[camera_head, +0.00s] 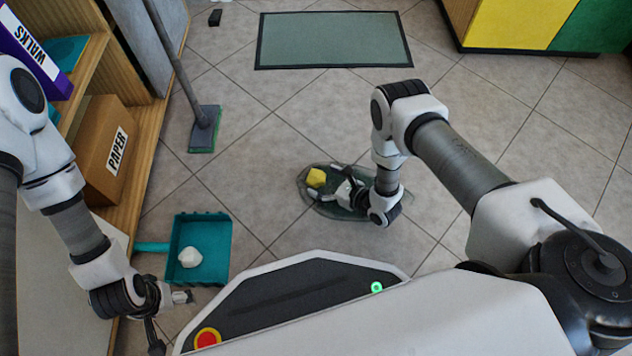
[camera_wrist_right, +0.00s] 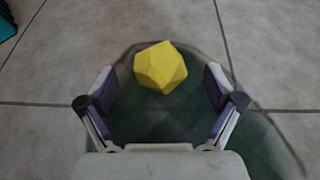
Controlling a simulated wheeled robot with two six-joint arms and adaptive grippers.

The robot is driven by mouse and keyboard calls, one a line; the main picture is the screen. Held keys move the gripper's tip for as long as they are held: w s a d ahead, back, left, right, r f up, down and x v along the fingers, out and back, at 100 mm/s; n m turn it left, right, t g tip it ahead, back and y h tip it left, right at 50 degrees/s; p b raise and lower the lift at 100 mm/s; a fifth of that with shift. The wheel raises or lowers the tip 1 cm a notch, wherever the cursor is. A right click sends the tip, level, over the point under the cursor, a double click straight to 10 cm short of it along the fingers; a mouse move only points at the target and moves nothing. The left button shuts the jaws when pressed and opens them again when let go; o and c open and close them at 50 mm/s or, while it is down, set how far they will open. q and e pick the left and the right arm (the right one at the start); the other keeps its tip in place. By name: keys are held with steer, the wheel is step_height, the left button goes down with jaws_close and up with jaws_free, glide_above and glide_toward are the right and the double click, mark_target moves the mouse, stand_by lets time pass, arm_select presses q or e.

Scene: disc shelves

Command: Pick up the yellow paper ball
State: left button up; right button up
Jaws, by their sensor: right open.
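The yellow paper ball (camera_head: 316,178) lies on the floor area at a dark green translucent oval patch (camera_head: 310,198). It also shows in the right wrist view (camera_wrist_right: 160,67), faceted and just beyond the fingertips. My right gripper (camera_head: 338,188) reaches down to the right of the ball; in its wrist view the two purple-padded fingers (camera_wrist_right: 160,88) are spread wide with nothing between them, and the ball is ahead, centred. My left gripper (camera_head: 182,297) is low at the left, near the teal dustpan; its jaws are too small to judge.
A teal dustpan (camera_head: 220,243) holding a white paper ball (camera_head: 190,257) lies at the left. A broom (camera_head: 204,130) stands behind it. A wooden shelf with a PAPER box (camera_head: 100,150) is at the far left. A grey-green mat (camera_head: 333,40) lies at the back. Tiled floor to the right is clear.

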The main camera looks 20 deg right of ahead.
steer(key=shift+w+a+f, duration=0.4)
steer(key=shift+w+f, duration=0.15)
steer(key=shift+w, duration=0.05)
steer(key=shift+w+r, duration=0.1)
arm_select(q)
steer(key=shift+w+f, duration=0.25)
steer(key=shift+f, duration=0.45)
arm_select(e)
steer(key=c, duration=0.8)
arm_select(q)
steer(key=shift+r, duration=0.15)
arm_select(e)
steer(key=shift+r, duration=0.2)
